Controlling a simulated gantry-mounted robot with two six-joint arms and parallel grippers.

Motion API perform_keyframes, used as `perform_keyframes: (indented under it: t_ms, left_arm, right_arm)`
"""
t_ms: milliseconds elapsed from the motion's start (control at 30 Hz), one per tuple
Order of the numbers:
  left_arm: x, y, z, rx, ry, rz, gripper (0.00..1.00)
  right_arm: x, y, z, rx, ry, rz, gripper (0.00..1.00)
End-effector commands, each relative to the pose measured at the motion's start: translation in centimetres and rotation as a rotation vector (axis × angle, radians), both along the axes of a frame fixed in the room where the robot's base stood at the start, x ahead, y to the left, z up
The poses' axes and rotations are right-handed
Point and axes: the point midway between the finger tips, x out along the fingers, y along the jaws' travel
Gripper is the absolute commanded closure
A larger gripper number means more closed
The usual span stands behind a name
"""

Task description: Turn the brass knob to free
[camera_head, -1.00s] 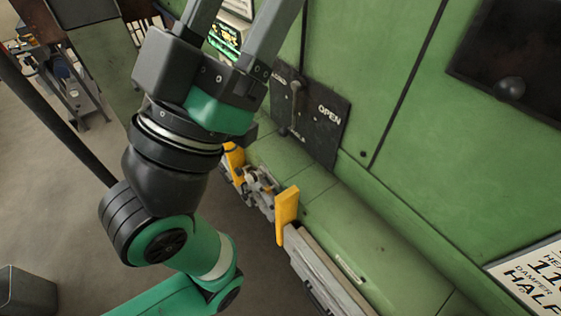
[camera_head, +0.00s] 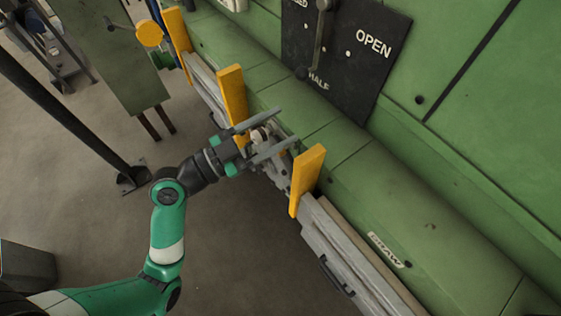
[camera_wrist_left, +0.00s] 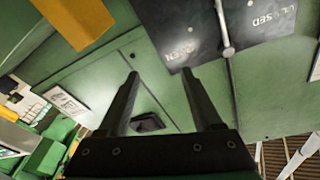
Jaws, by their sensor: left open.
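No part in view stands out clearly as the brass knob. A small pale metal mechanism (camera_head: 262,134) sits at the front rail, between two yellow uprights in the head view, partly hidden by my left gripper. My left gripper (camera_head: 287,127) is open and empty, with its two fingers over or beside this mechanism; I cannot tell whether they touch it. In the left wrist view the gripper (camera_wrist_left: 160,74) shows its fingers apart, with nothing between them but the green furnace face further off.
Yellow uprights (camera_head: 232,104) and (camera_head: 307,180) flank the mechanism closely. A black damper plate (camera_head: 345,45) with a lever and the words OPEN and HALF is on the green wall. A grey rail (camera_head: 350,262) runs to the lower right.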

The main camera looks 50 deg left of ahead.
Motion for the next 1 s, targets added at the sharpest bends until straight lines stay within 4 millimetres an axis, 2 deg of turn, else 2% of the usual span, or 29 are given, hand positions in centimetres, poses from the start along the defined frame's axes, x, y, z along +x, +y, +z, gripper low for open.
perform_keyframes:
  t_ms: [33, 100, 200, 233, 300, 400, 567, 1000]
  left_arm:
    - [-1.5, 1.7, -7.2, -0.045, 0.059, 0.036, 0.34]
    - [-3.5, 3.3, -12.1, -0.103, 0.113, 0.077, 0.34]
    - [-5.6, 4.6, -16.3, -0.167, 0.159, 0.124, 0.34]
    - [-6.0, 4.8, -16.9, -0.181, 0.166, 0.132, 0.34]
    - [-6.5, 5.1, -17.6, -0.198, 0.176, 0.145, 0.34]
    - [-6.5, 5.1, -17.4, -0.201, 0.178, 0.145, 0.34]
    - [-5.3, 5.0, -17.1, -0.201, 0.179, 0.140, 0.34]
    - [3.6, 4.1, -17.1, -0.199, 0.177, 0.140, 0.34]
  right_arm:
    - [0.0, 0.0, -4.0, 0.000, 0.001, 0.000, 0.50]
    - [0.0, 0.0, -5.9, 0.000, 0.001, 0.000, 0.50]
    - [0.0, 0.0, -7.3, 0.000, 0.001, 0.000, 0.50]
    - [0.0, 0.0, -7.4, 0.000, 0.001, 0.000, 0.50]
    - [0.0, 0.0, -7.5, 0.000, 0.001, 0.000, 0.50]
    - [0.0, 0.0, -7.1, 0.000, 0.000, 0.000, 0.50]
    - [0.0, 0.0, -6.7, 0.000, 0.000, 0.000, 0.50]
    - [0.0, 0.0, -5.0, 0.000, 0.000, 0.000, 0.50]
